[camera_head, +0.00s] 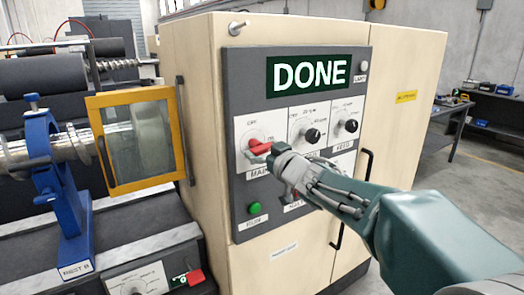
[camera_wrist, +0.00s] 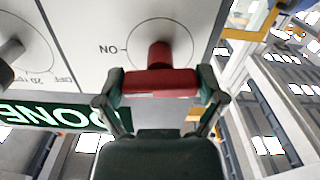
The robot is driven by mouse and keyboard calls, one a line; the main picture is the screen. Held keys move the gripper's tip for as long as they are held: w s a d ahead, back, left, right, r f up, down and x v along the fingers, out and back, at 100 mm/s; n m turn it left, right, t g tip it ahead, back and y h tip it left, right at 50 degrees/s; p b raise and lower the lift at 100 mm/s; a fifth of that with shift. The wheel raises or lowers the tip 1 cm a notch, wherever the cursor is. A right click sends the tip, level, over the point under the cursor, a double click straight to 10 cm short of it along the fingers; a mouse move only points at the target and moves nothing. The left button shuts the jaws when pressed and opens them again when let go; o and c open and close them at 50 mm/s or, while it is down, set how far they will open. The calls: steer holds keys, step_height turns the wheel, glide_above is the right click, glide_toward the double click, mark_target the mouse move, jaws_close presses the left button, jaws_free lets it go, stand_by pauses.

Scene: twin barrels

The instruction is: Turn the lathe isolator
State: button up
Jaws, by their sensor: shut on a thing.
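The lathe isolator is a red handle (camera_head: 259,146) on a white dial plate, at the left of the cabinet's control panel (camera_head: 235,85). The label below it is partly hidden and starts with "MA". My gripper (camera_head: 272,156) reaches in from the right and covers part of the handle. In the wrist view the red handle (camera_wrist: 160,82) lies crosswise between the two fingers of my gripper (camera_wrist: 160,92), which are shut on its ends. An upside-down "ON" mark shows left of the dial there. The panel's display (camera_head: 310,75) reads "DONE".
Two black knobs (camera_head: 312,135) (camera_head: 351,126) sit right of the isolator. A green button (camera_head: 254,208) is below it. A yellow-framed guard (camera_head: 140,138) and a blue rest (camera_head: 55,180) stand left. Black door handles (camera_head: 367,165) are close to my arm.

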steer(key=n, duration=1.2)
steer(key=shift+f+n, duration=0.15)
steer(key=shift+n, duration=2.05)
steer(key=o, duration=0.8)
steer(key=shift+s+a, duration=0.1)
steer(key=shift+a, duration=0.05)
